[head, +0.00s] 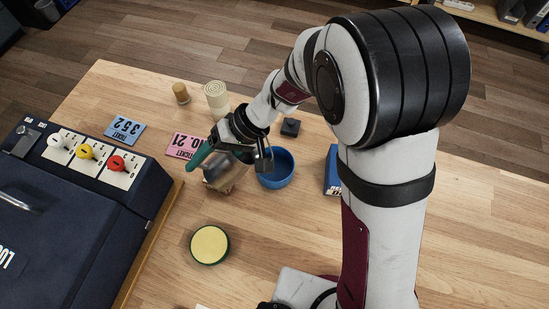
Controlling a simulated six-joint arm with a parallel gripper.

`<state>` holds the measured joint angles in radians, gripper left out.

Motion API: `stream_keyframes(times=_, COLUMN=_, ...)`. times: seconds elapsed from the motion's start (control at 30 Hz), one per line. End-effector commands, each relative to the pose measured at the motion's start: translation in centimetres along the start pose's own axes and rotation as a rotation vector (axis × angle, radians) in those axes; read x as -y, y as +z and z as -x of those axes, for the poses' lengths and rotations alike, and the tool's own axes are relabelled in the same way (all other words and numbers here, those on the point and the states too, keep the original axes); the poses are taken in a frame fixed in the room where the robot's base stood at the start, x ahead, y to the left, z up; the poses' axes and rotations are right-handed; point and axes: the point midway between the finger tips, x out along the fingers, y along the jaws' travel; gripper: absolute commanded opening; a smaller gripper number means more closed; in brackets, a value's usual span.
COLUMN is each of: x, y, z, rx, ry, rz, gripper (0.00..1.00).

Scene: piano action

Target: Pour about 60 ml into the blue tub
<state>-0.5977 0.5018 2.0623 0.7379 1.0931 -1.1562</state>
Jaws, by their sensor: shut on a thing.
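The blue tub (286,180) is a round, open bowl standing on the wooden table near the middle of the view. My gripper (234,153) is just left of the tub and partly covers its left side. It is shut on a shiny grey-brown vessel (219,175), which looks tilted. A green part (199,158) sticks out to the left beside the gripper; I cannot tell whether it belongs to the vessel. The vessel's mouth and contents are hard to make out. I cannot see any liquid in the tub.
Blue (124,129) and pink (184,146) ticket cards lie left of the gripper. A cream ribbed cylinder (215,96), a cork-like piece (181,93) and a dark block (290,128) stand behind. A yellow-topped round tin (210,245) is in front; a blue box (332,170) stands right. A lever console (95,160) fills the left.

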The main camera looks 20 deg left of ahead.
Motion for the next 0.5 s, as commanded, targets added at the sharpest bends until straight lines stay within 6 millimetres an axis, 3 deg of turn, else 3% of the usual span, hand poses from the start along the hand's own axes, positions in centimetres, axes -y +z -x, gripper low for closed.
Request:
stream_keyframes(times=0.13, x=0.4, y=0.0, z=-0.7, rx=0.005, ry=0.099, rz=0.007, gripper=0.00)
stream_keyframes(times=0.5, x=1.3, y=-0.2, z=-4.9, rx=0.020, ry=0.485, rz=0.004, gripper=0.00)
